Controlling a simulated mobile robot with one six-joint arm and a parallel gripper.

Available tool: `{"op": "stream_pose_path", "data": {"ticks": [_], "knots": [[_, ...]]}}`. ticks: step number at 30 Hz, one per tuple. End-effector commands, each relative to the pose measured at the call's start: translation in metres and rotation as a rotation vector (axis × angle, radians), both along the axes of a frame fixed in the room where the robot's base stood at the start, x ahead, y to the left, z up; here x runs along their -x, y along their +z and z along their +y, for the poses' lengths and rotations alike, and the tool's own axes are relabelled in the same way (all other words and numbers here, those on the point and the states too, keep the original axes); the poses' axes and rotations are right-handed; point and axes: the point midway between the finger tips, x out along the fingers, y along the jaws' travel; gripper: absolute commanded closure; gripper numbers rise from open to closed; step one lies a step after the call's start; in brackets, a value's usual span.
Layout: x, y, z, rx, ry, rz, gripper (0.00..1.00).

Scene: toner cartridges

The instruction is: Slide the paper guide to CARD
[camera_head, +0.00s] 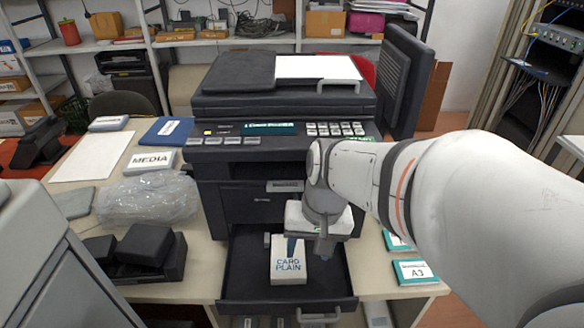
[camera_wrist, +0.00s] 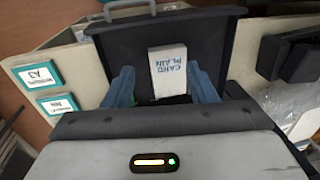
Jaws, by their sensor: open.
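The printer's open dark drawer (camera_head: 235,277) holds a white block (camera_head: 290,270) marked CARD and PLAIN in blue, CARD above PLAIN. The block (camera_wrist: 168,73) also shows in the wrist view, upside down, between and beyond my fingers. My gripper (camera_head: 306,247) is over the drawer at the block's far end. Its blue fingers (camera_wrist: 163,88) are open, one on each side, with a gap to the block. A small grey piece (camera_head: 267,240) stands left of the gripper; I cannot tell whether it is the paper guide. The gripper hides the block's far end.
The printer body (camera_head: 255,175) rises just behind the drawer. The drawer's front handle (camera_head: 318,317) sticks out. A clear plastic bag (camera_head: 148,198) and a MEDIA block (camera_head: 150,161) lie left. An A3 box (camera_head: 415,271) lies right. Bare drawer floor shows beside the block.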

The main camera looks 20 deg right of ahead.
Motion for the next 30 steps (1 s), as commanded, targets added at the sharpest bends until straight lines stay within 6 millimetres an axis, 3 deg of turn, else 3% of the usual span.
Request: {"op": "stream_pose_path", "data": {"ticks": [3,8,18,24,30], "knots": [[-0.011,-0.032,-0.017,-0.170,-0.287,0.151,0.49],[-0.030,-0.063,-0.044,-0.438,-0.679,0.317,0.49],[-0.067,-0.120,-0.141,-1.041,-1.386,0.520,0.49],[-0.070,-0.137,-0.181,-1.239,-1.567,0.543,0.49],[-0.079,-0.145,-0.178,-1.277,-1.597,0.547,0.49]]}}
